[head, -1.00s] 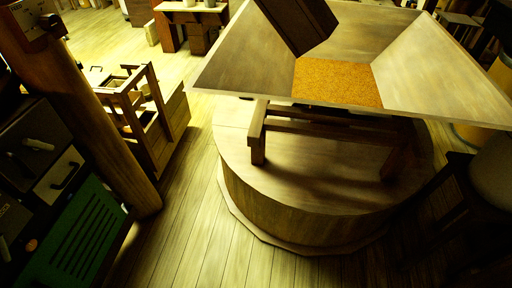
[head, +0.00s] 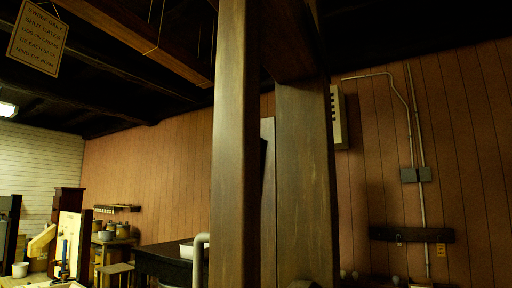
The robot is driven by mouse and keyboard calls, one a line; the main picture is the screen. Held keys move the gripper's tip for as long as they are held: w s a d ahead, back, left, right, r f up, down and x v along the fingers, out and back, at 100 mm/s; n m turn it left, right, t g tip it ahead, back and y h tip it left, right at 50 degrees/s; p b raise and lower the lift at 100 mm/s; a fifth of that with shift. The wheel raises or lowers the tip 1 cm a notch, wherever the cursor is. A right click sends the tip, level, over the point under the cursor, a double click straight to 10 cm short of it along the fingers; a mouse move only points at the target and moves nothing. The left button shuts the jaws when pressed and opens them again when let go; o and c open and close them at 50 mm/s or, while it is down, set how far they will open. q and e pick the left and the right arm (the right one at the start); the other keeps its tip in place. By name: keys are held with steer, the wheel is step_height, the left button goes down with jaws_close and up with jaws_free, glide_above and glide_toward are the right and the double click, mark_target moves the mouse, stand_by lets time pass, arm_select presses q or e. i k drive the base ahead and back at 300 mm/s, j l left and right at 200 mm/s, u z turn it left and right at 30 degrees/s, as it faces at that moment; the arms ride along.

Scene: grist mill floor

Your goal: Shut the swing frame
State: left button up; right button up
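I cannot make out the swing frame for certain in the head view. Neither of my grippers is in view. Two thick upright wooden posts, a nearer one (head: 234,150) and one just right of it (head: 306,180), fill the middle and hide much of what is behind them.
A hanging sign (head: 38,38) is at the upper left, under dark beams. A dark table (head: 168,262), a stool (head: 115,272) and a shelf with pots (head: 118,232) stand left of the posts. Pipes and grey boxes (head: 416,174) run on the right wall (head: 470,130).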

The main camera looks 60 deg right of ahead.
mark_target(287, 37)
steer(key=z, duration=1.45)
steer(key=j+z, duration=0.15)
steer(key=z, duration=0.35)
steer(key=j+z, duration=0.15)
steer(key=z, duration=0.35)
steer(key=k+j+z, duration=0.1)
steer(key=z, duration=0.35)
steer(key=k+j+z, duration=0.1)
steer(key=k+j, duration=1.5)
steer(key=j, duration=0.15)
steer(key=i+l, duration=0.2)
steer(key=i, duration=0.2)
steer(key=i+l, duration=0.2)
steer(key=i, duration=0.15)
steer(key=i+l, duration=0.2)
steer(key=i, duration=0.2)
